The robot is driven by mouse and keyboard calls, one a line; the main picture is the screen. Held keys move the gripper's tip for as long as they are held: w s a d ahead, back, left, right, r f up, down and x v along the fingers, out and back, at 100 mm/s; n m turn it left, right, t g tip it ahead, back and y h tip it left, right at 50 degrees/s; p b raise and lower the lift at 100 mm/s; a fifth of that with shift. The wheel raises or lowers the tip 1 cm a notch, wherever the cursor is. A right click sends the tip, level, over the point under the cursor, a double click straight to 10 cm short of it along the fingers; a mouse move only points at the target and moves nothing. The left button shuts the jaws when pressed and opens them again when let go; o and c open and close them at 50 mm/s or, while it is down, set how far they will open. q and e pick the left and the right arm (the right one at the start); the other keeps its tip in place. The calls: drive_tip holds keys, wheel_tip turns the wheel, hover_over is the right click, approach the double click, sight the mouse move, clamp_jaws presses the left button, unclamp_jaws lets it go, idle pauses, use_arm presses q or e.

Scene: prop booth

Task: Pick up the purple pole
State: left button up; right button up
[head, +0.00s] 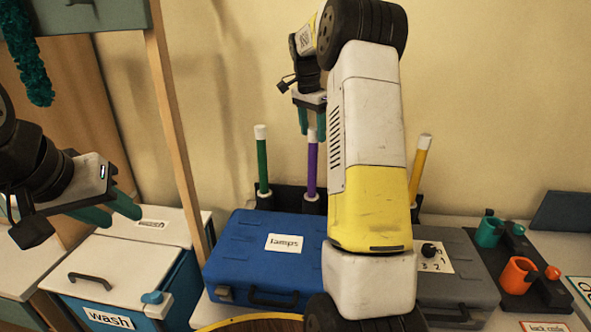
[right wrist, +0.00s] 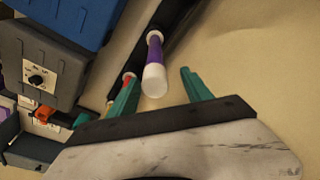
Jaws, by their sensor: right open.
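The purple pole (head: 311,170) stands upright with a white cap in a dark rack against the back wall. My right gripper (head: 312,134) is above it, fingers pointing down, near the pole's cap. In the right wrist view the purple pole (right wrist: 155,50) points its white end towards the open space between the two teal fingers (right wrist: 161,76). The fingers are apart and not closed on it. My left gripper (head: 117,213) is at the far left, over the white lids, with its teal fingers apart and nothing between them.
A green pole (head: 262,165) and a yellow pole (head: 420,170) stand on either side. A red pole (right wrist: 127,79) shows partly behind a finger. A blue lamps case (head: 250,245) and a grey case (head: 462,280) lie in front. My right arm hides part of the rack.

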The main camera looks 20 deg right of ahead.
sight(314, 149)
drive_tip(key=f, duration=0.6)
drive_tip(key=shift+s+d+f, duration=0.15)
drive_tip(key=shift+s+d, duration=0.05)
drive_tip(key=shift+s, duration=0.1)
drive_tip(key=shift+c, duration=0.5)
clamp_jaws()
idle(0.6)
